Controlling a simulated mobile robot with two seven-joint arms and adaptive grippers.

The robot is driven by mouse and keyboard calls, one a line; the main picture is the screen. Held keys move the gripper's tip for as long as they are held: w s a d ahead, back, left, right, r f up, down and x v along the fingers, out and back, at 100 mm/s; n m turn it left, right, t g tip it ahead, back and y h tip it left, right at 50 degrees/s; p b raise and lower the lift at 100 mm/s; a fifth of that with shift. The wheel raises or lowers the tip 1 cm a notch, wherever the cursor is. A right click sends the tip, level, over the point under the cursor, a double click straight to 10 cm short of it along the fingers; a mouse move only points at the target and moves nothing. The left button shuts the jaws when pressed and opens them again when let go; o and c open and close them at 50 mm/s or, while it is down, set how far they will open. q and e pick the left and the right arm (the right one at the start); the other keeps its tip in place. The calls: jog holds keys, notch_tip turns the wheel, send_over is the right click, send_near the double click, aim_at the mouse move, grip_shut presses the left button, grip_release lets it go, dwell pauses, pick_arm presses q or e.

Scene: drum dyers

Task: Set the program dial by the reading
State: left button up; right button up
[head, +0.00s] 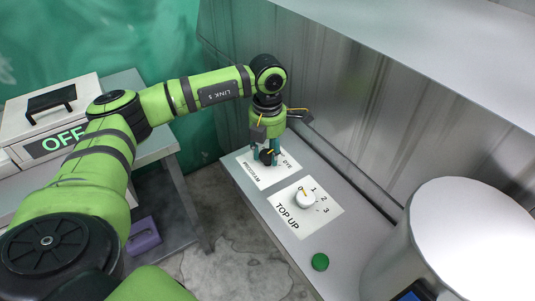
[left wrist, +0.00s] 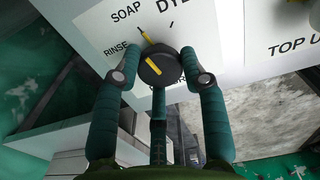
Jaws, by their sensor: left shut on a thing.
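The program dial (left wrist: 165,68) is a dark round knob with a yellow pointer on a white panel (left wrist: 105,50) marked RINSE, SOAP and DYE. In the left wrist view a yellow line runs toward the SOAP side; a lower label is partly hidden by the fingers. My left gripper (head: 265,155) reaches down over the dial in the head view. Its teal fingers (left wrist: 159,82) are shut around the dial's sides. In the head view the fingers mostly cover the dial. My right gripper is not in view.
A white TOP UP dial (head: 305,199) with numbers sits beside the program panel. A green button (head: 320,262) is nearer. A large white cylinder (head: 475,235) with a partly cut-off blue screen (head: 415,291) stands right. A case marked OFF (head: 58,140) and a purple object (head: 143,236) are left.

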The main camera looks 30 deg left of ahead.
aim_at(267, 154)
pick_arm(q)
jog(key=n+b, duration=0.1)
jog(key=n, duration=0.1)
jog(key=shift+f+n, duration=0.15)
jog(key=shift+n, duration=0.25)
jog(key=n+b, duration=0.1)
jog(key=n, duration=0.2)
jog(key=shift+n, duration=0.3)
jog(key=n, duration=0.3)
jog(key=shift+b, duration=0.35)
jog(key=shift+n, duration=1.6)
jog(key=o, duration=1.1)
jog(key=shift+o, duration=0.2)
notch_tip(267, 154, up, 12)
